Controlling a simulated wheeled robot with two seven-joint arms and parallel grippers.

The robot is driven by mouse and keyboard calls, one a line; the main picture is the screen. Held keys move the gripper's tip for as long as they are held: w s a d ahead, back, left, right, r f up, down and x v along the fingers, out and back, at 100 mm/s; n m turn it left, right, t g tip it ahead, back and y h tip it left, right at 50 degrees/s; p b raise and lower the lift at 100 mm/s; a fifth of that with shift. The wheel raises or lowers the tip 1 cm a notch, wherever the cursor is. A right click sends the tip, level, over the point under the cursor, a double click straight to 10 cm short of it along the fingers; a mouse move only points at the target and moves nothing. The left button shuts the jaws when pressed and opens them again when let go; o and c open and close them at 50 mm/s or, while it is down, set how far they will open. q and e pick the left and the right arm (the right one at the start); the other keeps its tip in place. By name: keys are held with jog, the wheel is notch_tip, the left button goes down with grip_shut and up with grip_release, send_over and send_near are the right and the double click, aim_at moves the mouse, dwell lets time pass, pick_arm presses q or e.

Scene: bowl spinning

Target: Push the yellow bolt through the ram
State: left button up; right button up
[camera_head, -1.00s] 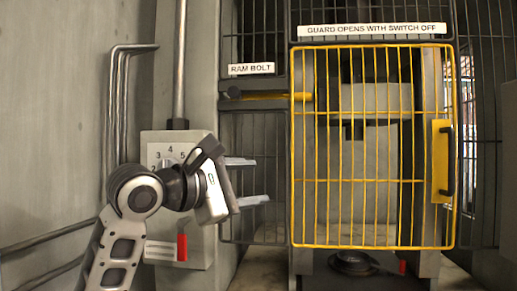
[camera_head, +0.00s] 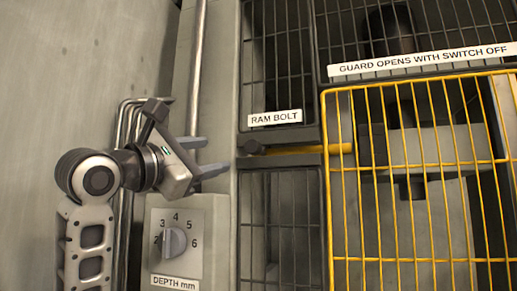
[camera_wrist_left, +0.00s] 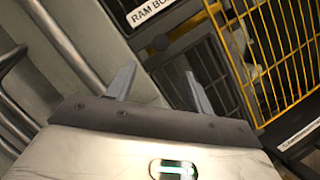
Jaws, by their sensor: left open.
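The yellow bolt (camera_head: 297,150) lies level under the RAM BOLT label (camera_head: 275,118), with a dark knob (camera_head: 252,147) at its left end and a yellow tip at the guard's left edge. The ram (camera_head: 424,150) is a grey block behind the yellow guard, partly hidden by its bars. My left gripper (camera_head: 207,158) is open and empty, to the left of the knob and apart from it. In the left wrist view its two fingers (camera_wrist_left: 158,88) point towards the label and the cage. My right gripper is not in view.
The yellow mesh guard (camera_head: 411,259) appears closed at the right. A control box with a depth dial (camera_head: 173,241) stands below my left gripper. A vertical pipe (camera_head: 197,70) runs just behind the gripper. Dark mesh panels (camera_head: 282,230) flank the bolt.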

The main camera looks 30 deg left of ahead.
aim_at(250, 146)
pick_arm(q)
jog(key=p+x, duration=0.4)
jog(key=x, duration=0.8)
jog(key=shift+w+r+p, duration=0.2)
jog(key=shift+w+p, duration=0.15)
jog(key=shift+p, duration=0.05)
jog(key=shift+w+d, duration=0.1)
jog(key=shift+w, duration=0.45)
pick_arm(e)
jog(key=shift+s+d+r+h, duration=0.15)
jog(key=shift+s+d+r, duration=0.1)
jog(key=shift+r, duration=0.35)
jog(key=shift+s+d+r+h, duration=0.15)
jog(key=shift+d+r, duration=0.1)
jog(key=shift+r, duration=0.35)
